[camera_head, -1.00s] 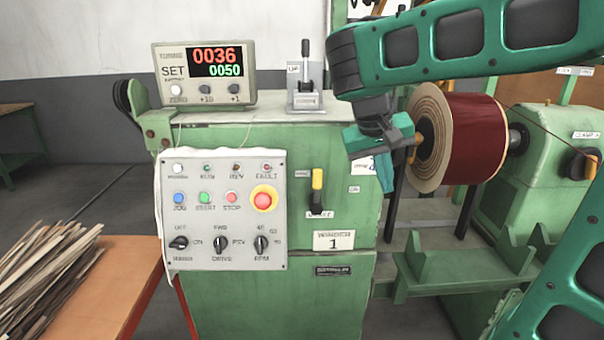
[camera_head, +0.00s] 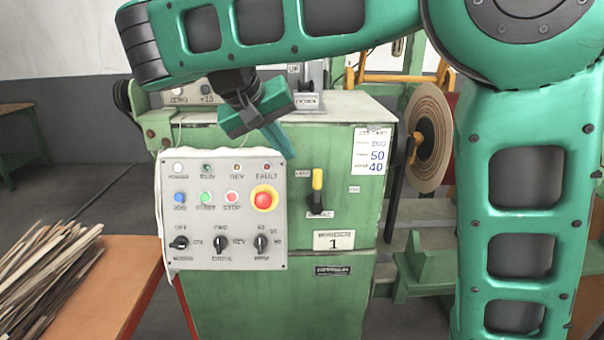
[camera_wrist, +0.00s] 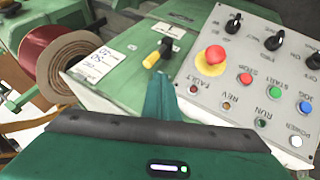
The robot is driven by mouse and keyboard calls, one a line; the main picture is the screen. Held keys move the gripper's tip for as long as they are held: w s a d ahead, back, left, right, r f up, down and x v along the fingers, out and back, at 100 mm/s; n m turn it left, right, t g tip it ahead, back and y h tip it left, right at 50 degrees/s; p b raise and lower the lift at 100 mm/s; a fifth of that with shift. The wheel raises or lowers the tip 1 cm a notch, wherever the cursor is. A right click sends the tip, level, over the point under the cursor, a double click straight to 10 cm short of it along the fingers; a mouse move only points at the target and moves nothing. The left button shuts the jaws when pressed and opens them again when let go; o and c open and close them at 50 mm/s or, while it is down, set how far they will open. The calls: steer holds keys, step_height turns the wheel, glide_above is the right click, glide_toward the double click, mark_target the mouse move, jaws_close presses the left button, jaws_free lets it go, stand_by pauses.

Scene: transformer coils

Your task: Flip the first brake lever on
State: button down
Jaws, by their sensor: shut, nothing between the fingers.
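The brake lever (camera_head: 317,180) is on the front of the green winder cabinet marked 1. It has a yellow grip and a black base, and the grip points up in the head view. In the wrist view the brake lever (camera_wrist: 152,60) shows just beyond my fingertips, with its yellow end toward them. My gripper (camera_head: 284,150) is shut and empty. It is above and to the left of the lever in the head view, over the upper right of the control panel (camera_head: 205,255). My gripper's fingers (camera_wrist: 162,95) look apart from the lever.
The control panel carries a red emergency button (camera_head: 264,198), coloured buttons and black knobs. A second lever (camera_head: 307,80) stands on the cabinet top, partly hidden by my arm. A coil (camera_head: 430,130) is at the right. An orange table (camera_head: 120,275) with strips is at the left.

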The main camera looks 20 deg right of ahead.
glide_toward(317, 187)
steer(key=w+f, duration=0.1)
steer(key=w+d+f, duration=0.1)
steer(key=w+f, duration=0.1)
steer(key=shift+w+d+f, duration=0.25)
steer(key=shift+w, duration=0.05)
